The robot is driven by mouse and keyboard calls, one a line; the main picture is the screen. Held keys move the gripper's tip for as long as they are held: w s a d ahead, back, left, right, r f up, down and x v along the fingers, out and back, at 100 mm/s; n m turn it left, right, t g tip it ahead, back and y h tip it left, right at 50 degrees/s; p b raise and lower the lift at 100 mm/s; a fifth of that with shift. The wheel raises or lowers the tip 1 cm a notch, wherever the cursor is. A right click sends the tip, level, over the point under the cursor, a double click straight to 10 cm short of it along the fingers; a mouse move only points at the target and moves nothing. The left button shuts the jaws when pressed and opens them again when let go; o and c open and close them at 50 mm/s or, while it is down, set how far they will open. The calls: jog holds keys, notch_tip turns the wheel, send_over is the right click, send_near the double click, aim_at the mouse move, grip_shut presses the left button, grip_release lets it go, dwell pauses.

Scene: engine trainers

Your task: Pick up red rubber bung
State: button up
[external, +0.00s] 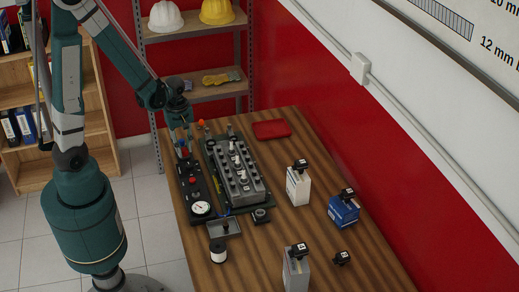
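My gripper (184,142) points down over the far end of a black panel (196,195) on the wooden table. It is small and dark here, and I cannot tell whether its fingers are open or shut. A small red piece (186,154) shows right at or below the fingertips; it may be the red rubber bung, but it is too small to be sure. I cannot tell whether the fingers touch it. Another small red spot (193,180) lies farther down the panel. A small orange-red round thing (201,123) stands just right of my gripper.
A grey engine block (236,172) stands right of the panel, with a red tray (271,129) behind it. A white gauge (201,208), grey tray (225,227) and white spool (218,251) are nearer. White (298,187), blue (343,210) and grey (296,270) containers stand right.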

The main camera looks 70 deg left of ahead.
aim_at(184, 149)
jog(key=shift+c, duration=0.8)
jog(key=shift+r, duration=0.1)
notch_tip(184, 149, up, 10)
jog(key=p, duration=0.1)
jog(key=shift+p, duration=0.3)
jog(key=shift+w, duration=0.1)
dwell(0.6)
